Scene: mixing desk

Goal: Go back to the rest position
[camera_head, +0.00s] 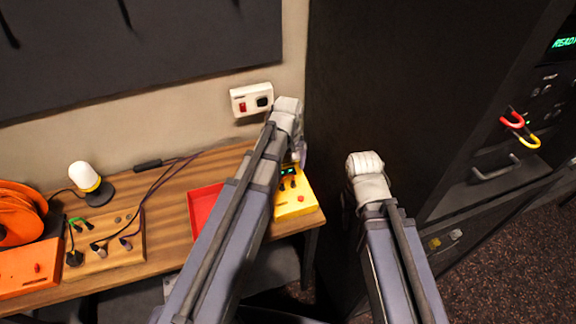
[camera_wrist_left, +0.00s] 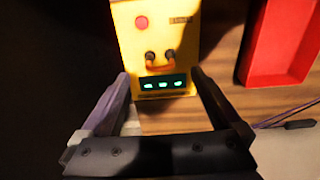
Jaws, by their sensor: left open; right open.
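My left gripper (camera_wrist_left: 160,80) is open, with its two fingers apart on either side of the display end of a yellow box (camera_wrist_left: 183,50). Nothing shows held between them. In the head view the left arm reaches over the desk, and its gripper (camera_head: 300,155) is mostly hidden behind the wrist, by the yellow box (camera_head: 290,209). The box has a lit green display, a red button and two black posts joined by an orange lead (camera_wrist_left: 160,66). My right gripper (camera_head: 350,200) is in front of the dark cabinet, its fingers largely hidden by its own wrist.
A red tray (camera_head: 203,208) lies beside the yellow box, partly behind my left arm. The wooden desk (camera_head: 170,195) also holds a terminal board (camera_head: 128,243), a lamp (camera_head: 84,177) and an orange reel (camera_head: 18,212). The dark cabinet (camera_head: 400,70) stands at the right.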

